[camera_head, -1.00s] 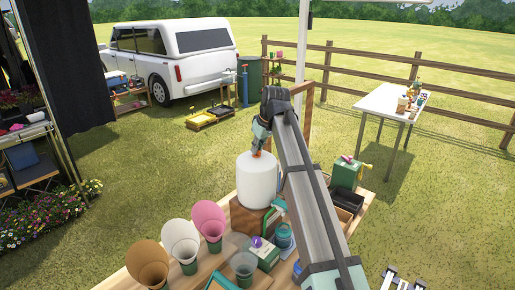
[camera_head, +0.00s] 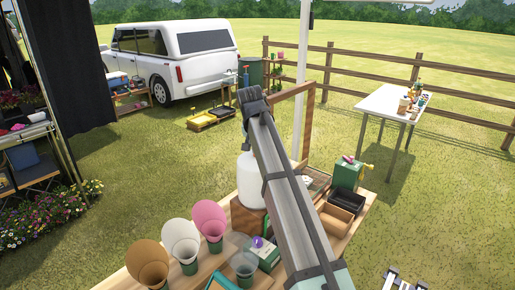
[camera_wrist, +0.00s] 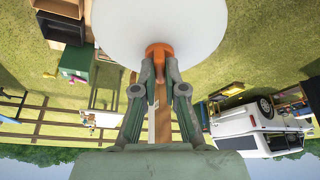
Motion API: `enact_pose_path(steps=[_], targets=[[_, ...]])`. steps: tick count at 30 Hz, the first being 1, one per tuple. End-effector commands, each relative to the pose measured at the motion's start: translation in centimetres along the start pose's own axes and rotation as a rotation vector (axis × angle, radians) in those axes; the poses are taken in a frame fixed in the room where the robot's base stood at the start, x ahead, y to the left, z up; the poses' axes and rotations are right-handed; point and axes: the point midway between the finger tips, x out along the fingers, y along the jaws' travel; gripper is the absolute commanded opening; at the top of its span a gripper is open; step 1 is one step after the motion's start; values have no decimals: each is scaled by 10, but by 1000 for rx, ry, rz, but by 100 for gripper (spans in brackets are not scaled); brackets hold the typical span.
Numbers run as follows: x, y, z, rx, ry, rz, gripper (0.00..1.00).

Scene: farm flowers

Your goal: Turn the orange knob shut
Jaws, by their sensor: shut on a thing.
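The orange knob (camera_wrist: 158,52) is on the white round tank (camera_wrist: 115,22), seen close in the wrist view. My gripper (camera_wrist: 160,75) has its two fingers on either side of the knob's stem and is shut on it. In the head view the white tank (camera_head: 250,182) stands on a brown wooden block (camera_head: 246,218) on the table. My arm covers the tank's right side there, and the knob and my fingertips are hidden behind the arm.
Brown, white and pink cone-shaped wraps (camera_head: 180,238) stand front left on the table. A wooden frame (camera_head: 294,115) rises behind the tank.

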Motion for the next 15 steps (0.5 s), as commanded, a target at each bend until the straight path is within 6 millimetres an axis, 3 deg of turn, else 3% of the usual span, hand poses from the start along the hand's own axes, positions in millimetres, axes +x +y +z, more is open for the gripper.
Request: enact_pose_path(steps=[15], targets=[[1, -3, -1, 355, -1, 147, 0]])
